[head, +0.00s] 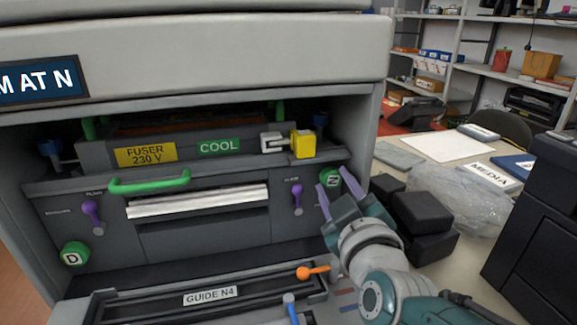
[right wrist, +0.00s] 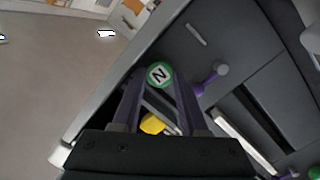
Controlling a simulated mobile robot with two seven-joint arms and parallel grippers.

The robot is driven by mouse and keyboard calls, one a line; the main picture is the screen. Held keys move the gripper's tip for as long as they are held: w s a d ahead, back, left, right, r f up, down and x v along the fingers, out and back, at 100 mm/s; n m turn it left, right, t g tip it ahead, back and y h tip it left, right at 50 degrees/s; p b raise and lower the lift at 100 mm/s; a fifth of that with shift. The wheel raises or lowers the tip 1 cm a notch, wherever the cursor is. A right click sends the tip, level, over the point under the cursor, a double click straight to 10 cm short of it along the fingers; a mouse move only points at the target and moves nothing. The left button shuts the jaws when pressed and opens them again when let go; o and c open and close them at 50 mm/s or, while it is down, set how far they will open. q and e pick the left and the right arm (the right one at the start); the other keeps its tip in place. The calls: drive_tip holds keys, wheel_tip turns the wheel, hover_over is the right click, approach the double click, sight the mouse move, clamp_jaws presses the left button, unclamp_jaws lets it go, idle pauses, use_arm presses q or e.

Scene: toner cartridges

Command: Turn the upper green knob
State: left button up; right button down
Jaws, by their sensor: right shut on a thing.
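The upper green knob (head: 332,181), a green disc with a white face and a letter, is on the right of the dark printer panel. Its letter looks like a sideways N in the head view. My right gripper (head: 334,184) has its purple fingers on either side of this knob, shut on it. In the right wrist view the knob (right wrist: 159,75) shows between the fingertips, its face marked N. A second green knob (head: 74,253), marked D, is lower at the far left of the panel. My left gripper is not in view.
Purple levers stand on the panel at left (head: 92,216) and right (head: 297,198). A green handle (head: 149,182) juts out between them. Below is a guide tray (head: 240,294) with an orange lever (head: 312,272). Black boxes (head: 421,212) sit beside my right wrist.

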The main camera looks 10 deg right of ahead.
drive_tip(key=shift+m, duration=0.3)
drive_tip(key=c, duration=0.7)
unclamp_jaws()
drive_tip(key=shift+s, duration=0.1)
drive_tip(key=shift+s+r+p, duration=0.15)
drive_tip(key=shift+s+p, duration=0.15)
drive_tip(key=shift+s, duration=0.05)
drive_tip(key=shift+s+a+r+p, duration=0.2)
drive_tip(key=shift+s+p, duration=0.55)
drive_tip(key=shift+s, duration=1.5)
drive_tip(key=shift+s+a+f+p, duration=0.2)
drive_tip(key=shift+s+p, duration=0.55)
drive_tip(key=shift+s, duration=1.5)
drive_tip(key=shift+r, duration=0.15)
